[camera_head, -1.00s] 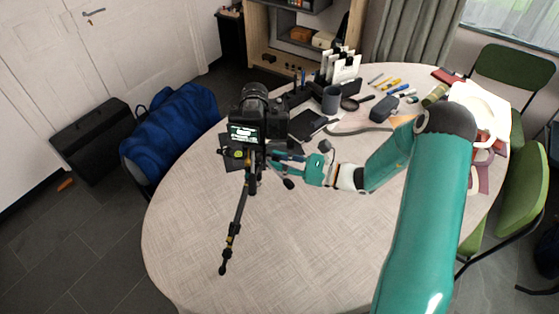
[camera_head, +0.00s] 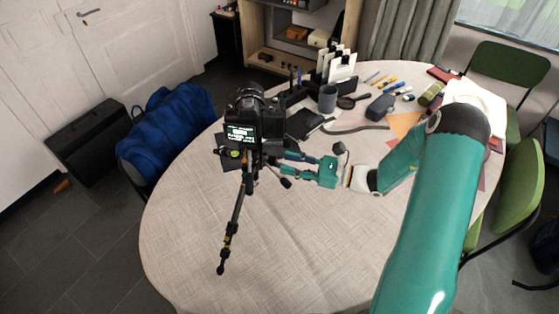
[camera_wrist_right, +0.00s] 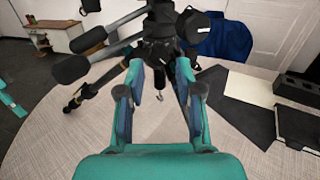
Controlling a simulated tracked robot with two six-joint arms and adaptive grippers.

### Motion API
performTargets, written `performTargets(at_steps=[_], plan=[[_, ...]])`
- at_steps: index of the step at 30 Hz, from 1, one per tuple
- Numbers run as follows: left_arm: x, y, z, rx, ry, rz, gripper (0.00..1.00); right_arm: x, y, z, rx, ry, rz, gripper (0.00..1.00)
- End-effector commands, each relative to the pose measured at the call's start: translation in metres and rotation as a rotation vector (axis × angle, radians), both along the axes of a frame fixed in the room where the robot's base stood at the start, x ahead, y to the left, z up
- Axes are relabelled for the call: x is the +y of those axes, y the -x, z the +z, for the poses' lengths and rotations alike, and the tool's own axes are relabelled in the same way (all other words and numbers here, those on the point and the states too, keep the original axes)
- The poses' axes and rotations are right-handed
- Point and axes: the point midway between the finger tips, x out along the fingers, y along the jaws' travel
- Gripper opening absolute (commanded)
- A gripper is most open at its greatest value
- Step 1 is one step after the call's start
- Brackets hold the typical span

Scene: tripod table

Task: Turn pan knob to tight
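A black camera (camera_head: 248,120) is mounted on a dark tripod (camera_head: 232,228) standing on the round table. The tripod head (camera_head: 250,165) is below the camera, with dark handles (camera_wrist_right: 85,45) sticking out in the right wrist view. My right gripper (camera_head: 281,160) reaches in from the right at the tripod head. In the wrist view its fingers (camera_wrist_right: 160,75) are apart, with the dark tripod head beyond and a small metal part (camera_wrist_right: 158,97) between them. I cannot tell which part is the pan knob. Teal parts (camera_wrist_right: 10,105), probably of my left arm, show at the wrist view's left edge.
The round table (camera_head: 300,245) is clear at the front. Behind the tripod are a dark notebook (camera_head: 303,123), a grey mug (camera_head: 327,98), a card holder (camera_head: 338,68) and a grey case (camera_head: 380,106). A blue bag (camera_head: 165,130) stands to the left.

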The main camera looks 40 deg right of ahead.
Motion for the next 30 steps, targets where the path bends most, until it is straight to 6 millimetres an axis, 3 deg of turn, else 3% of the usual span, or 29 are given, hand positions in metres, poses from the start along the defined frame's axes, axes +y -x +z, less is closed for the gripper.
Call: performTargets(at_steps=[6, 12, 30], plan=[[0.000, 0.000, 0.000, 0.000, 0.000, 0.000, 0.40, -0.029, 0.036, -0.001, 0.002, 0.000, -0.006, 0.35], [0.000, 0.000, 0.000, 0.000, 0.000, 0.000, 0.40, -0.045, 0.056, -0.001, 0.001, 0.001, -0.003, 0.35], [0.000, 0.000, -0.001, 0.000, 0.000, 0.000, 0.40, -0.049, 0.062, -0.001, 0.001, 0.000, -0.001, 0.35]])
